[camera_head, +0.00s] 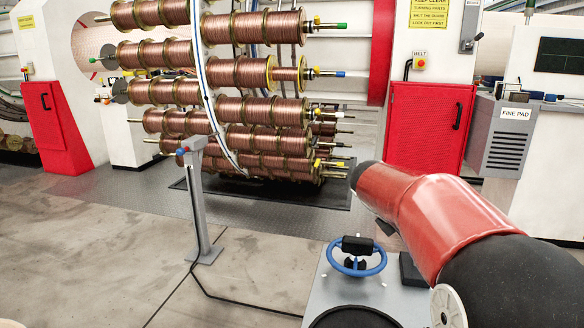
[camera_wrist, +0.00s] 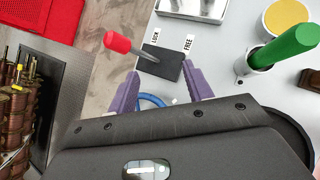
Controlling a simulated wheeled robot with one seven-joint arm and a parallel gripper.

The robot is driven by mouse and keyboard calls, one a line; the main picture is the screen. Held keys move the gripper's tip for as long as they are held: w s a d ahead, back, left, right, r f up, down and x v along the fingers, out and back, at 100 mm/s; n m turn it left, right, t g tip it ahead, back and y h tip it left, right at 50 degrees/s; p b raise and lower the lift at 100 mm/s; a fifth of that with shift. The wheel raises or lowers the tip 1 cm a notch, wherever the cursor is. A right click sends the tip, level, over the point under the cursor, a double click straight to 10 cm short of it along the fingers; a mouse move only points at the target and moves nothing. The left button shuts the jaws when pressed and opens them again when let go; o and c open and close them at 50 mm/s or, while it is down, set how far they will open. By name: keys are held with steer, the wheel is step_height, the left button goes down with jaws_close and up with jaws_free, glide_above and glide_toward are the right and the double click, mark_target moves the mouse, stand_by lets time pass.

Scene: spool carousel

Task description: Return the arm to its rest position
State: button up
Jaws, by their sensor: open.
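My gripper (camera_wrist: 160,70) shows in the wrist view with its two purple fingers spread apart and nothing between the tips. It is over a light grey top, close to a black lever block (camera_wrist: 161,62) with a red-handled lever (camera_wrist: 117,42). Labels beside the block read LOCK and FREE. Part of a blue ring shows between the fingers. In the head view my red and black arm (camera_head: 430,205) reaches in from the lower right; I cannot make out the gripper there.
A carousel of copper spools (camera_head: 250,77) stands at the back. A grey post (camera_head: 197,205) stands before it. A blue handwheel (camera_head: 356,270) sits on the grey top beside my arm. The wrist view shows a green handle (camera_wrist: 285,46) and metal tray (camera_wrist: 195,9). Floor at left is clear.

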steer(key=s+a+f+m+y, duration=0.2)
steer(key=s+a+m, duration=0.2)
steer(key=s, duration=0.5)
steer(key=s+a+f+m+t+y, duration=0.1)
steer(key=s+a+f+m+y, duration=0.1)
steer(key=s+m, duration=0.7)
steer(key=s+a+f+m+t+y, duration=0.1)
steer(key=s+a+f+m+y, duration=0.1)
steer(key=s+a+m, duration=0.5)
steer(key=s+y, duration=0.1)
steer(key=s, duration=0.1)
steer(key=shift+s+y, duration=0.3)
steer(key=shift+s, duration=0.1)
